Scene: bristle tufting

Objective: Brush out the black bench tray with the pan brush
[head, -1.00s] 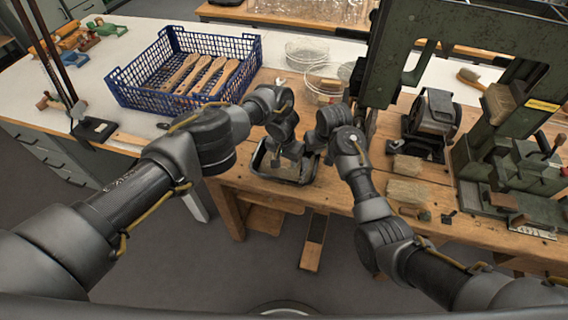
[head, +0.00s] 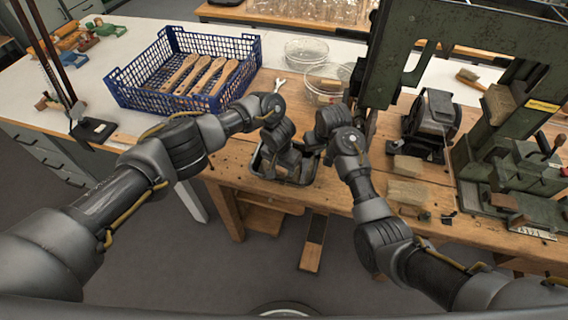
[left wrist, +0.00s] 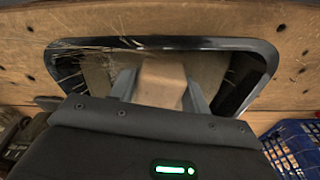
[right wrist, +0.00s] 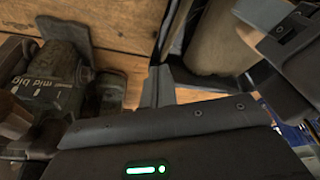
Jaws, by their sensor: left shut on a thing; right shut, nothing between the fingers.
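The black tray (head: 256,172) sits on the wooden bench near its front edge; its rim also shows in the left wrist view (left wrist: 165,43). My left gripper (head: 283,165) is low over the tray, shut on the pan brush (left wrist: 163,80). The brush's pale wooden part is between the fingers, and its wide tan head (right wrist: 212,50) is inside the tray. Loose bristles (left wrist: 75,50) lie at the left end of the tray in the left wrist view. My right gripper (right wrist: 158,85) is shut and empty beside the tray wall; I cannot tell if it touches it.
A blue crate (head: 125,90) with wooden brush bodies stands at the back left. Clear round dishes (head: 305,50) are behind the tray. A dark machine (head: 432,115), bristle bundles (head: 407,191) and a green press (head: 515,165) fill the right side.

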